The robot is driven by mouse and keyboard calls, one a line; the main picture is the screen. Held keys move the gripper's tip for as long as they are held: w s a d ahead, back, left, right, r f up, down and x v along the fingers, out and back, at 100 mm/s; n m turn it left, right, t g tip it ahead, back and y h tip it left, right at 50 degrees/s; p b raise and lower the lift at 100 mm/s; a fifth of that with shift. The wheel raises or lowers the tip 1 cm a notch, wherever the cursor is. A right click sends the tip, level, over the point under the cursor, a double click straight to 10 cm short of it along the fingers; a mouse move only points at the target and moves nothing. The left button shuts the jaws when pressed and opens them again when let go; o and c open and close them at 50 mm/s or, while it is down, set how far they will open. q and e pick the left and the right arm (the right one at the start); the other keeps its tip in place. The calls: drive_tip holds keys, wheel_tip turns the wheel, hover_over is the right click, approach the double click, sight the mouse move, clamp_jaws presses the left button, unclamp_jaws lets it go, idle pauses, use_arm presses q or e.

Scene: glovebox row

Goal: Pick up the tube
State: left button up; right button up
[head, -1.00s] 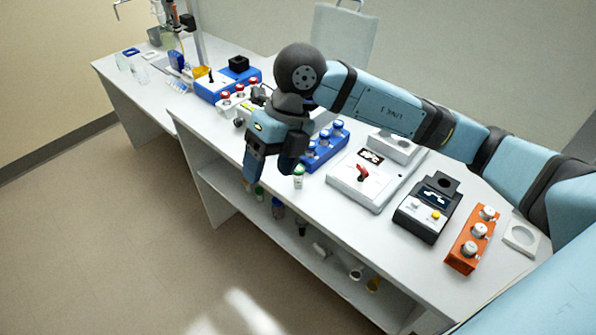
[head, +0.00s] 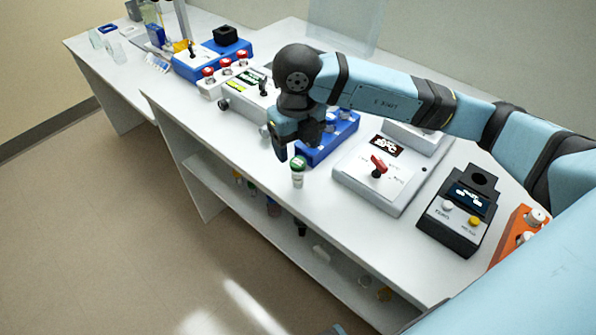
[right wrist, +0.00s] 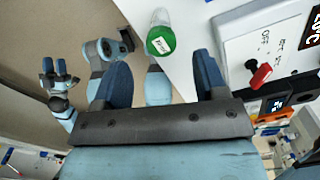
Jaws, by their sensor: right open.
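The tube is a small clear vial with a green cap (head: 298,166), upright near the front edge of the white bench. In the right wrist view its green cap (right wrist: 160,40) with a white label lies ahead of my jaws, between the lines of the two fingers. My right gripper (head: 294,146) is open and empty, just behind and above the tube in the head view. The fingers do not touch the tube. A part of my left arm with what looks like its gripper (right wrist: 54,68) shows small in the right wrist view; its jaws are too small to judge.
A blue rack (head: 335,142) stands right behind the tube. To the right are a white device with a red lever (head: 378,168), a black device (head: 456,215) and an orange rack (head: 510,240). A white rack with red-capped bottles (head: 226,72) is left. Bench front edge is close.

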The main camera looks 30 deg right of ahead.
sight(297, 161)
drive_tip(key=shift+w+f, duration=0.1)
drive_tip(key=shift+f, duration=3.4)
drive_tip(key=c, duration=1)
